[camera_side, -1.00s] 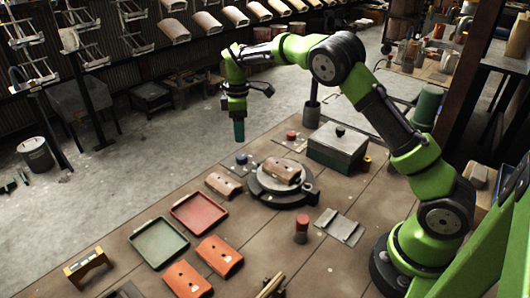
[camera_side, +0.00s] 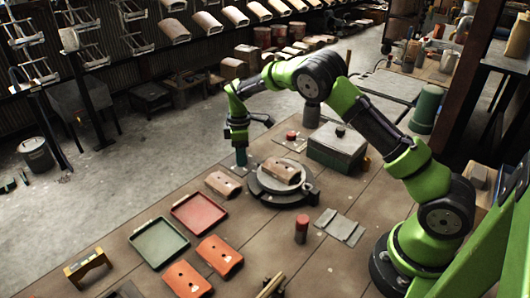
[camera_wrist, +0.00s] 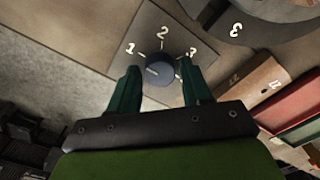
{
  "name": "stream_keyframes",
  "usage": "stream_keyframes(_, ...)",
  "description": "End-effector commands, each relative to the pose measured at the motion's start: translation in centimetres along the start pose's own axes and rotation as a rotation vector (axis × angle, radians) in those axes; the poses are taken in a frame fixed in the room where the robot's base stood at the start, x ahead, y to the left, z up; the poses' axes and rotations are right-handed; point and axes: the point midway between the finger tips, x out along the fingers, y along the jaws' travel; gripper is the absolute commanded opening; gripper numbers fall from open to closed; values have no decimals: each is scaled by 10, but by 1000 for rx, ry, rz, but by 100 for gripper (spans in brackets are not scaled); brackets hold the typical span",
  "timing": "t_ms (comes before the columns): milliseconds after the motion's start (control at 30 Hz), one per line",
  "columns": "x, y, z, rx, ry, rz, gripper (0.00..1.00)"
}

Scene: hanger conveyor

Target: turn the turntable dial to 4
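The dial (camera_wrist: 160,70) is a dark blue round knob on a grey plate marked 1, 2 and 3 in the wrist view; no 4 shows beside it. A pale mark on the knob faces left, below the 1. My gripper (camera_wrist: 160,78) is open, with one green finger on each side of the knob; I cannot tell whether they touch it. In the side view my gripper (camera_side: 240,157) points down over the dial, which it hides. The round turntable (camera_side: 262,190) stands just right of it, with a brown block (camera_side: 282,173) on top.
A green box (camera_side: 337,150) and a small red knob (camera_side: 291,136) stand behind the turntable. A brown block (camera_side: 223,184) lies in front of my gripper, near a red tray (camera_side: 199,213) and a green tray (camera_side: 159,244). Orange blocks (camera_side: 219,256) lie nearer the front.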

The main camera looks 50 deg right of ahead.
Motion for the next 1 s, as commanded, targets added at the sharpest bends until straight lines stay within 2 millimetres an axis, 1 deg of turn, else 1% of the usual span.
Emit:
stream_keyframes(33, 0, 0, 0, 0, 0, 0, 40)
stream_keyframes(200, 0, 0, 0, 0, 0, 0, 14)
stream_keyframes(233, 0, 0, 0, 0, 0, 0, 10)
stream_keyframes(267, 0, 0, 0, 0, 0, 0, 7)
stream_keyframes(467, -1, 0, 0, 16, 1, 1, 7)
stream_keyframes(633, -1, 0, 0, 73, 1, 1, 7)
stream_keyframes(767, -1, 0, 0, 155, 2, 1, 7)
stream_keyframes(1000, -1, 0, 0, 366, 1, 1, 7)
